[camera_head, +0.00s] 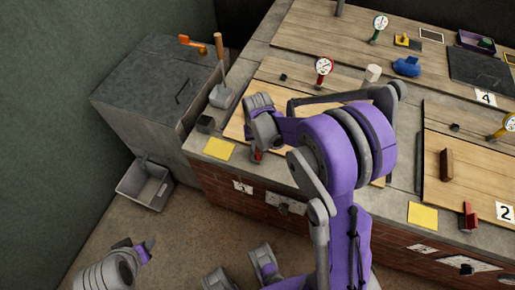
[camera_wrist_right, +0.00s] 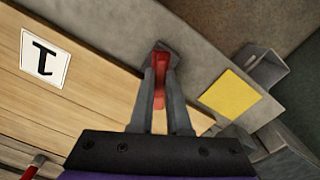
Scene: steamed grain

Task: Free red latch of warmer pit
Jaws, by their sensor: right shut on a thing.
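A red latch (camera_wrist_right: 160,92) stands at the edge of a wooden lid, on the grey stone rim. My right gripper (camera_wrist_right: 159,88) is shut on this latch, one finger on each side, in the right wrist view. In the head view, the right gripper (camera_head: 258,146) reaches down at the front left of the counter and the latch (camera_head: 257,155) shows only as a small red bit. The wooden lid (camera_wrist_right: 90,80) beside it carries a white tile marked 1 (camera_wrist_right: 44,61). My left gripper (camera_head: 145,249) is low at the bottom left, its jaw state unclear.
A yellow card (camera_wrist_right: 230,93) lies on the rim close by. Another red latch (camera_head: 467,220) stands near the tile marked 2 (camera_head: 505,212). A red-rimmed gauge (camera_head: 323,67) stands behind my arm. A grey bin (camera_head: 145,184) sits on the floor at left.

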